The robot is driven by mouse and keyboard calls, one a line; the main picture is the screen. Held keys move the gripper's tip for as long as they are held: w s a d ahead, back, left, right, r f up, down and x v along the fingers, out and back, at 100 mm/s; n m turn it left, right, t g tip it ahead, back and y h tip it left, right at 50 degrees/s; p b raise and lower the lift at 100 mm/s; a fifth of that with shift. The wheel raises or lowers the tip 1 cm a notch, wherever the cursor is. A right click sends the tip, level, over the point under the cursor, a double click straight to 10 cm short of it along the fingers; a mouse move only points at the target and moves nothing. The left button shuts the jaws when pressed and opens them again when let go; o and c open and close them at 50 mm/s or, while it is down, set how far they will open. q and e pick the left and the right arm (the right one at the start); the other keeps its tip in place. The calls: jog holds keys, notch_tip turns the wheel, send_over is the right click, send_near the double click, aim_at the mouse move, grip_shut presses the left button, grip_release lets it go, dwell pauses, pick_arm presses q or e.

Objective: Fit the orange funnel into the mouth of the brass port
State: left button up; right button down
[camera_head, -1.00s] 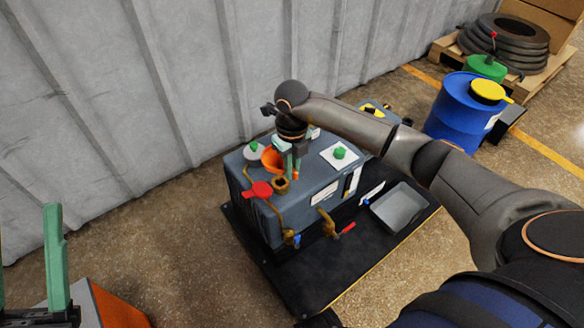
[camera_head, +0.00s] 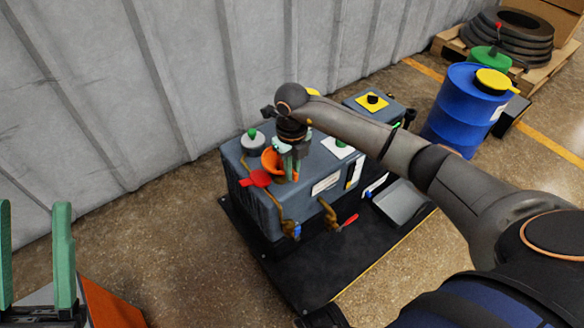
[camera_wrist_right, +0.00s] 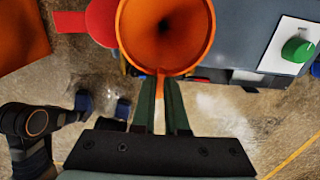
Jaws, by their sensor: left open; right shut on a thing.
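The orange funnel (camera_head: 272,161) is over the top of the grey machine, near its front left corner. My right gripper (camera_head: 291,160) is shut on the funnel's edge. In the right wrist view the funnel's wide mouth (camera_wrist_right: 166,30) faces the camera, and my right fingers (camera_wrist_right: 162,90) pinch a narrow tab at its rim. The brass port is mostly or wholly hidden beneath the funnel; I cannot tell whether the spout is in its mouth. My left gripper (camera_head: 36,258) is open and empty at the lower left, far from the machine.
A red handle (camera_head: 257,178) sits beside the funnel. A grey cap with a green knob (camera_head: 252,141) is behind it. Brass valves with blue and red levers (camera_head: 347,222) stick out in front. A grey tray (camera_head: 398,203) is at the right. A blue drum (camera_head: 463,110) stands farther right.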

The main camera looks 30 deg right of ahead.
jog(key=shift+f, duration=0.45)
dwell(0.7)
jog(key=c, duration=0.9)
grip_release()
jog(key=shift+o, duration=0.2)
notch_tip(320, 180, up, 12)
jog(key=p, duration=0.4)
jog(key=shift+r, duration=0.25)
